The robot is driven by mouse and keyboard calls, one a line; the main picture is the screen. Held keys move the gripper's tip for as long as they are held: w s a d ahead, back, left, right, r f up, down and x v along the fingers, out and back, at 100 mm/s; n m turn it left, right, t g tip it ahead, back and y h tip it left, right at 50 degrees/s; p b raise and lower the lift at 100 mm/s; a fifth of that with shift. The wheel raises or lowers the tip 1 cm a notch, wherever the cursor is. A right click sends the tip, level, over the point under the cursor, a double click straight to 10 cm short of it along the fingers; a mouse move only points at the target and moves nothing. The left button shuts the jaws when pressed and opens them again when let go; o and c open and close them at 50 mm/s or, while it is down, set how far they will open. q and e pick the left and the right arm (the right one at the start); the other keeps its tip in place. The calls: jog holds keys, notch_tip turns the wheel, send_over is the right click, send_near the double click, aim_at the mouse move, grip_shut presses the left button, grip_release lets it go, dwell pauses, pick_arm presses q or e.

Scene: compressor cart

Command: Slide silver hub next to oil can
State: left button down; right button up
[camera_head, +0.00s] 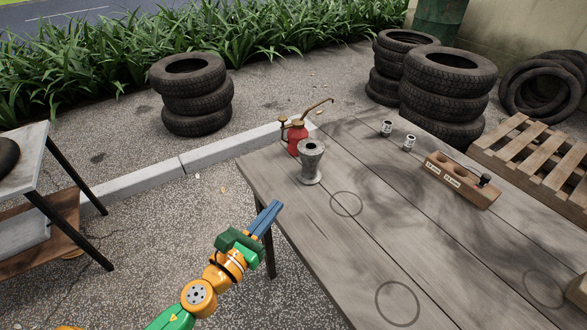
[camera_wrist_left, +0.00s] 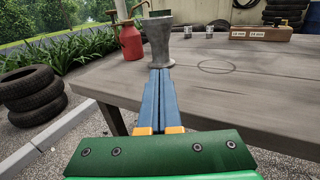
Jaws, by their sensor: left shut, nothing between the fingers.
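The silver hub (camera_head: 311,162) stands upright on the wooden table (camera_head: 290,210) near its far left corner. It also shows in the left wrist view (camera_wrist_left: 158,42), just beyond my fingertips. The red oil can (camera_head: 296,136) with a brass spout stands right behind the hub, slightly to its left; in the left wrist view the can (camera_wrist_left: 132,43) is left of the hub with little or no gap. My left gripper (camera_head: 277,204) is shut and empty, off the table's left edge, pointing toward the hub. Whether its tips touch the hub is unclear, but the head view shows them apart. My right gripper is not in view.
Two small metal cylinders (camera_head: 409,143) and a wooden block with labels (camera_head: 461,180) stand toward the far right of the table. Drawn circles (camera_head: 346,204) mark the bare tabletop. A pallet (camera_head: 540,150), stacked tyres (camera_head: 190,95) and a side cart (camera_head: 25,165) stand around the table.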

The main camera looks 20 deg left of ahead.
aim_at(307, 169)
pick_arm(q)
jog(key=w+d, duration=0.1)
jog(key=w, duration=0.6)
jog(key=w+d, duration=0.1)
jog(key=w, duration=0.3)
jog(key=shift+w+d+p, duration=0.3)
jog(key=shift+w, duration=0.05)
